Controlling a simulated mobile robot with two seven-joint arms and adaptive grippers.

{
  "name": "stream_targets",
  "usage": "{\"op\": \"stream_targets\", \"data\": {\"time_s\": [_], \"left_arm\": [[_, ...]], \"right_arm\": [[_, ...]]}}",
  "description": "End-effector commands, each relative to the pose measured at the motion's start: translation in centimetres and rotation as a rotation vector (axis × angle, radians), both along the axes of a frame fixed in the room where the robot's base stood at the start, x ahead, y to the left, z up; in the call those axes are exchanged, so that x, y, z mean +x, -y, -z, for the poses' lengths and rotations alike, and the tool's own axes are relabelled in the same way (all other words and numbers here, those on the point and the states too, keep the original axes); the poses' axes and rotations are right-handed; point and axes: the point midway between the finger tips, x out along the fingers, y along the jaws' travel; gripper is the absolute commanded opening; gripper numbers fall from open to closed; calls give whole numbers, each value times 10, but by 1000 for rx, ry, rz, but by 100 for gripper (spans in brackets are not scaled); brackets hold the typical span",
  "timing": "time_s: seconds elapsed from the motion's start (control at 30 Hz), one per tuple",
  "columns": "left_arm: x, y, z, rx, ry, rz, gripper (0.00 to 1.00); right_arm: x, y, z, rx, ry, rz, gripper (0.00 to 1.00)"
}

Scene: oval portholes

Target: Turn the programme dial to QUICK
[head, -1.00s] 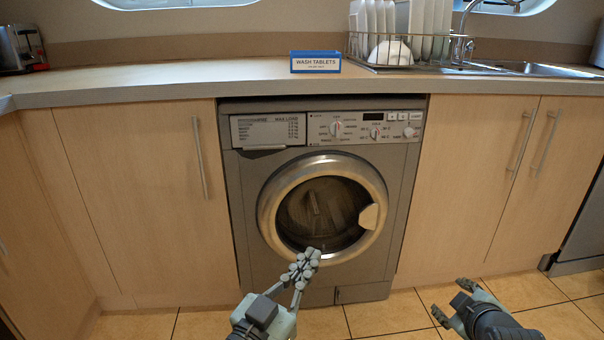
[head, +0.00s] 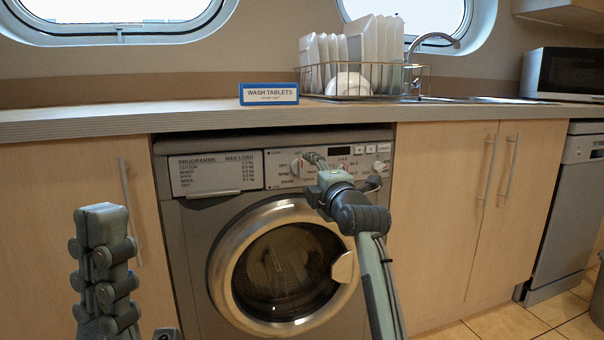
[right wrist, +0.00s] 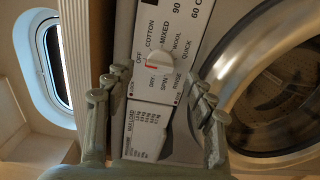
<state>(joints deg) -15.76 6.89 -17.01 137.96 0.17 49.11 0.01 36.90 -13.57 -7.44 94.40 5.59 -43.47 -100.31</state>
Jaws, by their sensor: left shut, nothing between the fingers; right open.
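The programme dial (right wrist: 162,60) is a round white knob with a red mark, on the washing machine's label panel. In the right wrist view its red mark faces the OFF label; QUICK (right wrist: 189,54) is on the other side. In the head view the dial (head: 299,167) shows just left of my right gripper (head: 345,172). My right gripper is open in front of the panel. In the right wrist view its fingers (right wrist: 152,84) are spread, one on each side below the dial, with nothing between them. My left gripper (head: 101,212) is shut and empty, upright at the lower left.
The washing machine's round door (head: 282,265) is shut below the panel. A blue WASH TABLETS box (head: 269,94) and a dish rack (head: 362,80) stand on the worktop (head: 190,119) above. Wooden cupboards (head: 450,220) flank the machine.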

Motion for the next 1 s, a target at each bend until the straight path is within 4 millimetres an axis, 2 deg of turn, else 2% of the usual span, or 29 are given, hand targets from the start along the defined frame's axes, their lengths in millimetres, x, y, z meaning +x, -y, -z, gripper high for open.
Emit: {"op": "stream_targets", "data": {"time_s": [0.1, 0.3, 0.63, 1.0], "left_arm": [[1, 1, 2, 9, 9, 0, 0], [2, 2, 0, 16, 20, 1, 0], [2, 2, -1, 18, 21, 0, 0], [2, 2, -1, 18, 21, 0, 0]], "right_arm": [[19, -7, 1, 3, -2, -1, 56], [39, -13, 1, 2, -2, 0, 56], [43, -14, 0, 1, 0, 1, 56], [43, -13, 1, 1, -1, 1, 10]]}}
